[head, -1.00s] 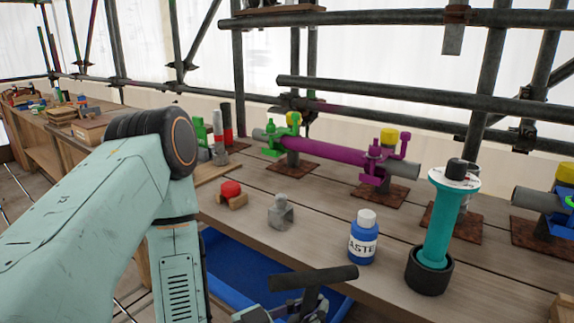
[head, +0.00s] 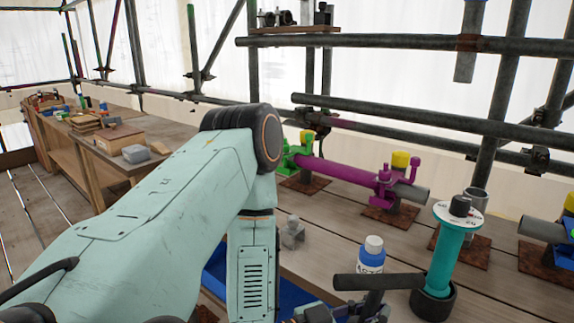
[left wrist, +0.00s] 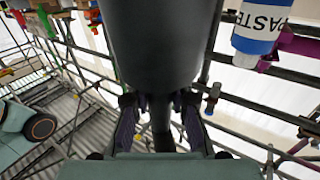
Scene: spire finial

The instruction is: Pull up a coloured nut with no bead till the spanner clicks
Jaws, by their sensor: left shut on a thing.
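My left gripper (head: 352,314) is at the bottom of the head view, its fingers mostly hidden. It is shut on a dark T-shaped tool, seemingly the spanner (head: 378,282). In the left wrist view the fingers (left wrist: 160,112) close on its stem, and its dark round body (left wrist: 160,45) fills the middle. A purple tube (head: 335,172) lies behind on the bench, with a green coupler (head: 288,158) at its left end and a purple coupler (head: 384,190) at its right. A blue coupler (head: 568,232) is cut off at the right edge. Nut beads are too small to tell.
A blue paste bottle (head: 371,258) stands just behind the tool; it also shows in the left wrist view (left wrist: 262,25). A teal tool (head: 446,258) with a white dial stands in a black cup. A grey block (head: 292,232) sits beside my arm. Scaffold bars (head: 420,121) cross behind the bench.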

